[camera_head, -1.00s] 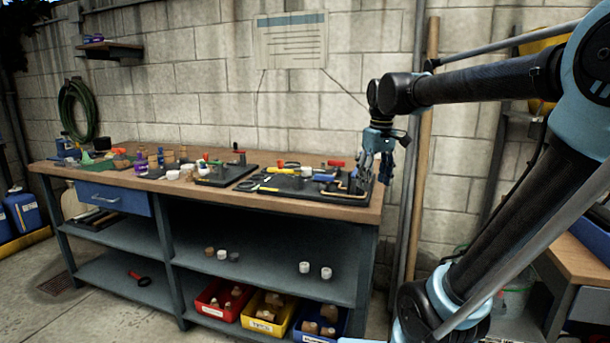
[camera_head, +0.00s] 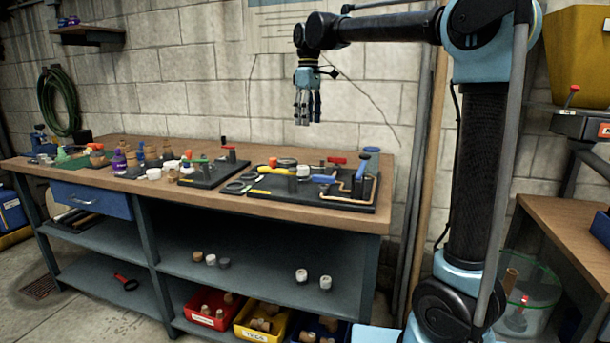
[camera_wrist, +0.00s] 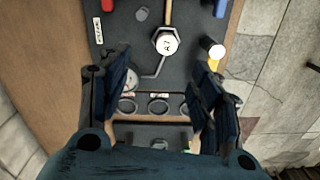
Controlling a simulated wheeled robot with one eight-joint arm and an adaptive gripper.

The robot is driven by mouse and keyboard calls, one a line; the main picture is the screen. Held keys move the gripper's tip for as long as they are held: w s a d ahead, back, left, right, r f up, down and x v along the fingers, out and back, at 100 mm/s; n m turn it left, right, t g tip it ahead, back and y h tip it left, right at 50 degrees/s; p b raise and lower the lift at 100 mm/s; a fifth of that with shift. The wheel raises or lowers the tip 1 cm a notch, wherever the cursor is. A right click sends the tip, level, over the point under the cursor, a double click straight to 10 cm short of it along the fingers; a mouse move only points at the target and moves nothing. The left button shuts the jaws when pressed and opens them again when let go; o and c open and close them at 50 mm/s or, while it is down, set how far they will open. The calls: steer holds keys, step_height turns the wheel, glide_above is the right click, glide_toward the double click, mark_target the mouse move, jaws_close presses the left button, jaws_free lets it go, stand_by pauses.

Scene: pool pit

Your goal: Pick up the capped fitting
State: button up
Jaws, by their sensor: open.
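In the wrist view, a fitting with a round white marked top on a hexagonal base (camera_wrist: 166,42) stands on a dark board (camera_wrist: 185,75). A smaller white-topped black piece (camera_wrist: 212,47) stands to its right. I cannot tell for certain which one is the capped fitting. In the head view, small white pieces (camera_head: 303,171) stand on the right black board (camera_head: 290,193). My gripper (camera_head: 307,120) hangs above the bench's back edge, clear of the boards. In the wrist view my gripper (camera_wrist: 160,100) has its fingers spread wide with nothing held between them.
The wooden bench (camera_head: 225,201) carries several small parts and a second black board (camera_head: 205,183). Red (camera_head: 336,160) and blue (camera_head: 323,179) valve handles and a bent copper pipe (camera_head: 372,186) rise from the right board. The block wall (camera_head: 200,90) is close behind.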

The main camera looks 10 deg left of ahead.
glide_above(303, 166)
step_height(303, 166, down, 11)
steer(key=shift+w+f, duration=0.1)
steer(key=shift+f, duration=0.1)
steer(key=shift+s+f, duration=0.15)
steer(key=shift+f, duration=1.35)
steer(key=shift+s+f, duration=0.15)
steer(key=shift+f, duration=1.3)
steer(key=shift+c, duration=0.3)
steer(key=c, duration=1.1)
